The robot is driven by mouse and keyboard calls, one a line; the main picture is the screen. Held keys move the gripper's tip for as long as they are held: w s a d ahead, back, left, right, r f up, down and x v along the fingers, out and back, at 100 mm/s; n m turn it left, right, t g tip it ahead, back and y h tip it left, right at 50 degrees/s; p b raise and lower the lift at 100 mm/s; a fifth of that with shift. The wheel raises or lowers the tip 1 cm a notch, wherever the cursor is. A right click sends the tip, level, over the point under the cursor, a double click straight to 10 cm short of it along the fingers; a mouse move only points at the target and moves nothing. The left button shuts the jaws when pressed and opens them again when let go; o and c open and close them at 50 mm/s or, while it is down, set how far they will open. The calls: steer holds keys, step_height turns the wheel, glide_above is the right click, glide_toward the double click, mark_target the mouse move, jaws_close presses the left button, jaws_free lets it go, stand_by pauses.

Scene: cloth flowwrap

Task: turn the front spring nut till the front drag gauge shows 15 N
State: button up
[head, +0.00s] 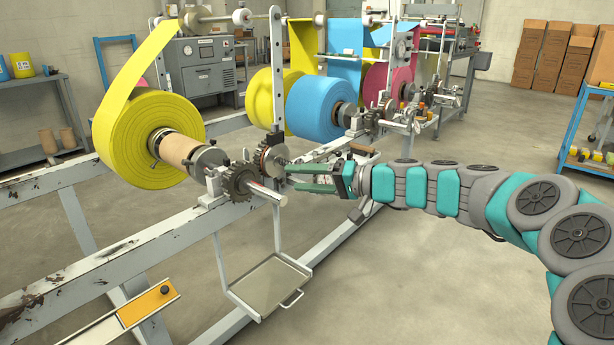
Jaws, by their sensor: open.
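My gripper (290,177) is open, its two green fingers pointing left. Its fingertips are close to the right side of a round grey disc with a brownish rim (271,162) at the front yellow roll's shaft. I cannot tell whether they touch it. A dark toothed gear (240,182) sits left of the disc, and a bare shaft end (268,194) sticks out below it. I cannot make out the front spring nut as a separate part; it may be at this disc or hidden by the fingers. No front drag gauge reading is legible.
The yellow roll (150,138) hangs on the white frame (115,262). A slotted upright (277,70) rises behind the disc. A shallow tray (270,283) hangs below. Blue (318,106) and pink (377,84) rolls stand farther back. The floor right of the frame is clear.

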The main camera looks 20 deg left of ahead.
steer(key=w+d+f+m+t, duration=0.2)
steer(key=w+f+m+t, duration=0.35)
steer(key=w, duration=0.95)
steer(key=w+a+f+n, duration=0.1)
steer(key=w+a+f, duration=0.1)
steer(key=a, duration=0.4)
steer(key=shift+w+a+n, duration=0.35)
steer(key=shift+w+a, duration=0.05)
steer(key=shift+w, duration=0.15)
steer(key=shift+c, duration=0.2)
jaws_close()
